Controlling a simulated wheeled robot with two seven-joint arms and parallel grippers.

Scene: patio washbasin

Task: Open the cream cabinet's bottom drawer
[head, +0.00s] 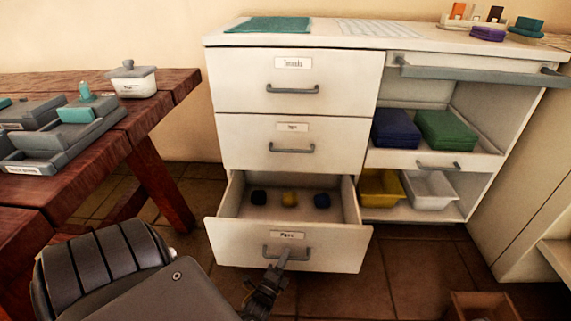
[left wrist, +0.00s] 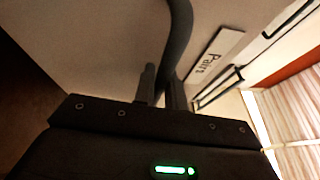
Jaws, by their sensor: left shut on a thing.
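The cream cabinet (head: 290,132) stands at the centre of the head view. Its bottom drawer (head: 230,240) is pulled well out, and its inside shows. The drawer's grey bar handle (head: 301,255) sits below a small label (head: 287,235). My left gripper (head: 280,262) is at this handle, shut on it. In the left wrist view the two fingers of my left gripper (left wrist: 162,92) are around the dark handle bar (left wrist: 181,40), beside the label reading "Pairs" (left wrist: 215,62). My right gripper is in neither view.
The drawers above (head: 291,150) are closed. A wooden table (head: 150,122) with grey trays stands left. Open shelves with bins (head: 430,190) are right. A wooden box (head: 485,306) is on the floor front right.

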